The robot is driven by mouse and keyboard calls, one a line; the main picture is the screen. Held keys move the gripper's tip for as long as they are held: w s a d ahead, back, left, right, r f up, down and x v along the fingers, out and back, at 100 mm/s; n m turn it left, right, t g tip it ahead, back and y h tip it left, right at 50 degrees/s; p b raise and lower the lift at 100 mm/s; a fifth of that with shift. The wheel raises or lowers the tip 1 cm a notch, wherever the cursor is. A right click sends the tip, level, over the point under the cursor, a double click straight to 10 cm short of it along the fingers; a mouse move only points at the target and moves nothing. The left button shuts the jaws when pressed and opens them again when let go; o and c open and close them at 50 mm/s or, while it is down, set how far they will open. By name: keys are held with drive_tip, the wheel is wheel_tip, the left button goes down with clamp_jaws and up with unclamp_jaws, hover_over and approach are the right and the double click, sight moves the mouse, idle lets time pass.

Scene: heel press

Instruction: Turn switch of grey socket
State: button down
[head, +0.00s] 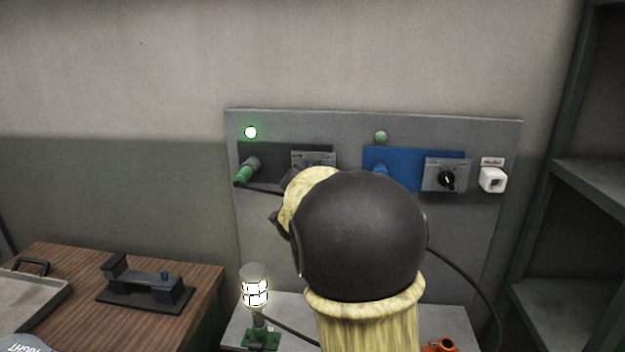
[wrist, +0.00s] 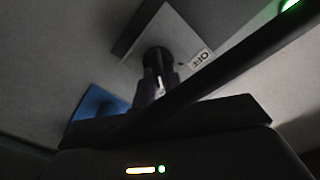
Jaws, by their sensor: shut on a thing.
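The grey socket (head: 258,156) is on the left of the wall panel, with a green plug (head: 244,172) in it. Its switch plate (head: 322,158) is just to the right, partly hidden by my arm. In the wrist view the black switch knob (wrist: 157,58) stands on this plate (wrist: 182,36), beside an OFF label (wrist: 201,58). My gripper (wrist: 160,86) is shut on the knob. In the head view my arm hides the knob and most of the gripper.
A blue socket (head: 395,160) with its own black knob (head: 446,179) is to the right, near a white box (head: 492,179). A green light (head: 251,132) glows above the grey socket; the other light (head: 381,136) looks dim. A lit caged lamp (head: 255,288) stands below.

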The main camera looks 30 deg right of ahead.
drive_tip(key=shift+r, duration=0.2)
drive_tip(key=c, duration=1.5)
unclamp_jaws()
drive_tip(key=shift+o, duration=0.2)
drive_tip(key=shift+w+f, duration=0.1)
drive_tip(key=shift+f, duration=0.05)
drive_tip(key=b+v, duration=0.1)
drive_tip(key=v, duration=1.6)
drive_tip(key=shift+a, duration=0.1)
